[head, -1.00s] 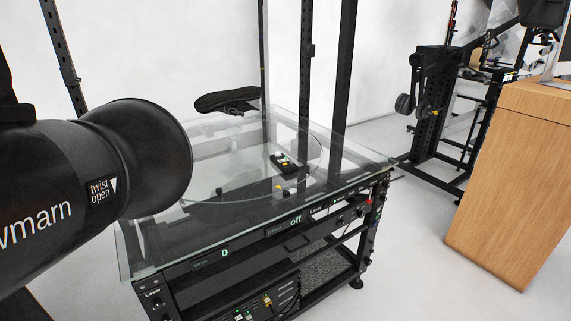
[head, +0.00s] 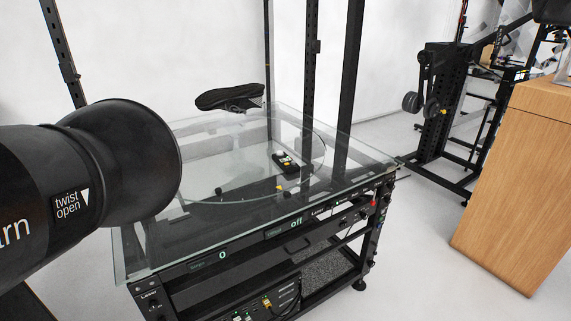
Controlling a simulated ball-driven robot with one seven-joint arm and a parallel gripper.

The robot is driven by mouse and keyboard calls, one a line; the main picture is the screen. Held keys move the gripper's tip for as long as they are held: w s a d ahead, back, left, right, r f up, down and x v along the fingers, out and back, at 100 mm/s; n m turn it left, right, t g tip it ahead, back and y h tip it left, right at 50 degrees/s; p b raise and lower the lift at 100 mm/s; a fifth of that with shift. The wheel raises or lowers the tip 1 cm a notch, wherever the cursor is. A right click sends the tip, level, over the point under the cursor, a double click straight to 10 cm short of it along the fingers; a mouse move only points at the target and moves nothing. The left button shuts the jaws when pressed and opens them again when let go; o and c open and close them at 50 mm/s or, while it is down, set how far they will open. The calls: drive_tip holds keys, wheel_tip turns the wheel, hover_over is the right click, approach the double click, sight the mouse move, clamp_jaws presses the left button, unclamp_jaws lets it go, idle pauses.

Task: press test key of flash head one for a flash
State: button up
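A large black cylindrical housing with a flared round front (head: 120,155) fills the left side of the head view, close to the camera. It looks like a flash head. White lettering ending in "arn" and a "twist open" label with an arrow show on its side. No number marks it as head one, and its back end is cut off by the left picture edge. No test key shows on the visible part. My gripper is not in view.
A glass-topped turntable (head: 350,160) stands in the middle, with a small black device (head: 287,162) on it. Its front panel (head: 297,221) reads "0" and "off". Black upright posts stand behind. A wooden cabinet (head: 515,190) is at right; grey floor lies between.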

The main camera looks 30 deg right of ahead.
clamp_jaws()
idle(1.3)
